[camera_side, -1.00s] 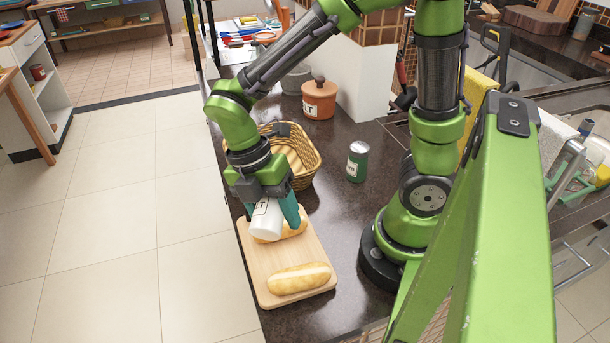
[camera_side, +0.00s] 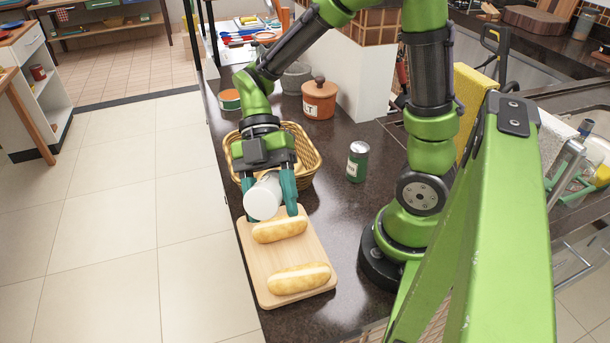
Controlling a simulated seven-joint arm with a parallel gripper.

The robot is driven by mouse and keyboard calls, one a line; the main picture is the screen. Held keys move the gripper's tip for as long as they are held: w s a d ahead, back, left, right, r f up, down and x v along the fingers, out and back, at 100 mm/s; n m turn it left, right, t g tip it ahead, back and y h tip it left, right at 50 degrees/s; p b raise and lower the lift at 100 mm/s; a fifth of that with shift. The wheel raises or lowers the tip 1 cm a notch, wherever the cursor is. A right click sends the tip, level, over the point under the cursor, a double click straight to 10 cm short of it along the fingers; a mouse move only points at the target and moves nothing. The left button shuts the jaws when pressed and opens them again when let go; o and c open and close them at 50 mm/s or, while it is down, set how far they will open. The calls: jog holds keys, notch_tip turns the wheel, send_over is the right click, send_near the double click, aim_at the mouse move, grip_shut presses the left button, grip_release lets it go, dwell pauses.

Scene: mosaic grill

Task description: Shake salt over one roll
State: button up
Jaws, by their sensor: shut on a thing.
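My gripper (camera_side: 271,196) is shut on a white salt shaker (camera_side: 264,198). The shaker is tilted, with its round white end toward the camera, just above and behind the far roll. The far roll (camera_side: 279,229) lies on a wooden board (camera_side: 261,267) and is now largely uncovered. The near roll (camera_side: 299,278) lies on the same board, toward the front. No salt grains can be made out on either roll at this size.
A wicker basket (camera_side: 311,159) stands right behind my gripper. A green can (camera_side: 357,161) is to the right on the dark counter (camera_side: 340,215). A lidded terracotta salt pot (camera_side: 319,99) and a tin (camera_side: 230,99) stand farther back. The board's left edge is near the counter's edge.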

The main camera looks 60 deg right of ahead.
jog(key=shift+s+a+h, duration=0.1)
jog(key=shift+a+h, duration=0.1)
jog(key=shift+h, duration=0.3)
jog(key=s+a+r+n+t+h, duration=0.15)
jog(key=s+n+t+h, duration=0.25)
jog(key=s+n+h, duration=0.4)
jog(key=w+r+m+t+h, duration=0.1)
jog(key=w+r+t+h, duration=0.1)
jog(key=r+h, duration=0.1)
jog(key=w+r+m+t+h, duration=0.2)
jog(key=w+r+h, duration=0.1)
jog(key=r, duration=0.2)
jog(key=w+a+r+m+t+h, duration=0.1)
jog(key=w+r+m+t+h, duration=0.1)
jog(key=w+r+t+h, duration=0.1)
jog(key=shift+w+r, duration=0.2)
jog(key=shift+r, duration=0.2)
jog(key=shift+d+r+m+t+h, duration=0.15)
jog(key=shift+m+h, duration=0.1)
jog(key=shift+h, duration=0.2)
jog(key=shift+d+m+t+h, duration=0.15)
jog(key=shift+m+h, duration=0.1)
jog(key=shift+h, duration=0.2)
